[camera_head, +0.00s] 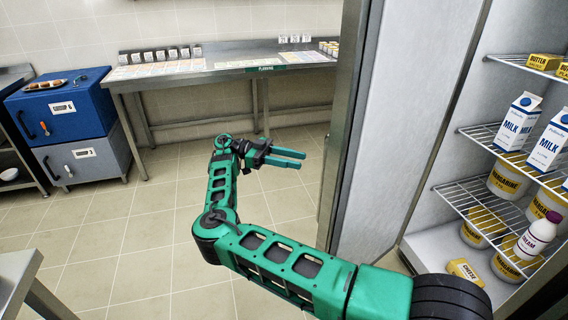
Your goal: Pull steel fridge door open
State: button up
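The steel fridge door (385,130) stands open in the head view, right of centre. Its pale inner face is towards me and its steel edge (345,130) is at the left. The fridge interior with wire shelves (480,135) is exposed at the right. My gripper (301,160) is left of the door edge, over the floor, with its fingers pointing right towards the door. The two green fingers are apart with nothing visible between them. They look clear of the door. The outer face of the door and its handle are hidden.
The fridge holds milk cartons (518,122), butter packs (544,62), margarine tubs (508,181) and a cream bottle (537,236). A steel table (225,68) stands along the back wall. Blue and grey cabinets (62,105) are at the left. The tiled floor (120,240) between is clear.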

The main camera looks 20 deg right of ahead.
jog(key=shift+w+a, duration=0.2)
jog(key=shift+a, duration=0.2)
